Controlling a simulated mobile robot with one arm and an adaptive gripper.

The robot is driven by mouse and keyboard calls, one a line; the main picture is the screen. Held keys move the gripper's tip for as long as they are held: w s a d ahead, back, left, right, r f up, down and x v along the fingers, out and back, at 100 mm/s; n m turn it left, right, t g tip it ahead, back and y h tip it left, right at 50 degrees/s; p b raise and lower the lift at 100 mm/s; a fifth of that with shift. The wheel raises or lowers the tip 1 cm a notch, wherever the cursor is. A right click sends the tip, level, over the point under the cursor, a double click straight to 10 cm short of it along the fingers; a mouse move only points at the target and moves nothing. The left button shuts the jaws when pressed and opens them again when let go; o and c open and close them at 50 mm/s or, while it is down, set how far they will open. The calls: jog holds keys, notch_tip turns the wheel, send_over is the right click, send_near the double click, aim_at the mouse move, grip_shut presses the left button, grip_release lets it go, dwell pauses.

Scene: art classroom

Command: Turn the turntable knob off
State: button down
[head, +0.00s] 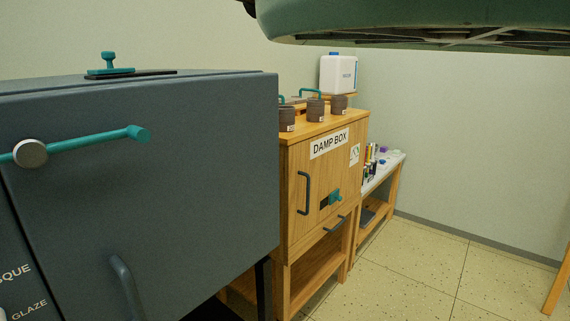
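I see no turntable that I can make out, and no knob marked as its own. A large green rounded object (420,18) cuts across the top right, seen from below; I cannot tell what it is. A small teal knob or latch (337,197) sits on the front of the wooden damp box (293,165). Another teal fitting (109,66) stands on top of the grey cabinet at the left. My gripper is not in view.
The grey cabinet (190,150) fills the left, with a teal lever (95,140) and a handle (127,285). A low shelf (386,172) holds small bottles.

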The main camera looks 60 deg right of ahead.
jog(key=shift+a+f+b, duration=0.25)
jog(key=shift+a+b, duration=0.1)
jog(key=shift+b, duration=1.25)
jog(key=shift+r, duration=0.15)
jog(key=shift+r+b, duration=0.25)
jog(key=shift+b, duration=0.05)
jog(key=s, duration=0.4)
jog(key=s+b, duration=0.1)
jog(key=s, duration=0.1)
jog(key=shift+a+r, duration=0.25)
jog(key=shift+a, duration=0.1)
